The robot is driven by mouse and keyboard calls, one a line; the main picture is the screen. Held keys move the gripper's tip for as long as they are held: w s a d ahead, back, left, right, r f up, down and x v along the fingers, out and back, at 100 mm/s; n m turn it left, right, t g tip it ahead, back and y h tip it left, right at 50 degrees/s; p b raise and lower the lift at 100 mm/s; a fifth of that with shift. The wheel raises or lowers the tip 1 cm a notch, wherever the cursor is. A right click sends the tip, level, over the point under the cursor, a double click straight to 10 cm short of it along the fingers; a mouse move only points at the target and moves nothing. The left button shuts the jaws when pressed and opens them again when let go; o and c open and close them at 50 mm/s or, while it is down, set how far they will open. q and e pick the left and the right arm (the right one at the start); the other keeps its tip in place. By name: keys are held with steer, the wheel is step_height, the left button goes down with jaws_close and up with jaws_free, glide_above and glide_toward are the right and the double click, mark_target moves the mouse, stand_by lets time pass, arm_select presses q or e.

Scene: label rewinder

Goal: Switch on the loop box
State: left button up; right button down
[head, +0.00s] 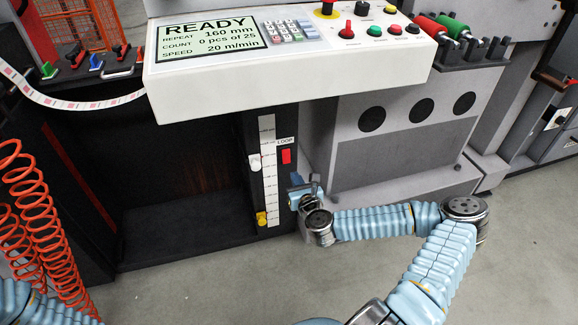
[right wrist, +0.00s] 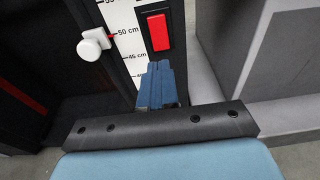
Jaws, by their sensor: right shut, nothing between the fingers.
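The loop box (head: 201,170) is the dark open bay under the white console in the head view. Its front post carries a white scale and a red switch (head: 286,156) below the word LOOP. My right gripper (head: 297,184) is shut and empty, a little below the switch. In the right wrist view its blue fingertips (right wrist: 158,68) are together just under the switch plate; I cannot tell whether they touch the post. My left gripper is out of view.
A white knob (head: 254,162) and a yellow knob (head: 261,218) stand out from the post beside the scale. The console (head: 290,60) overhangs above, its screen reading READY. A grey cabinet (head: 405,140) stands to the right. Orange coiled hoses (head: 35,225) hang at left.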

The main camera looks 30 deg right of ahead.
mark_target(286, 161)
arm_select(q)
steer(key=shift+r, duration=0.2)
arm_select(e)
steer(key=x, duration=0.7)
steer(key=shift+w+f, duration=0.1)
steer(key=shift+w, duration=0.2)
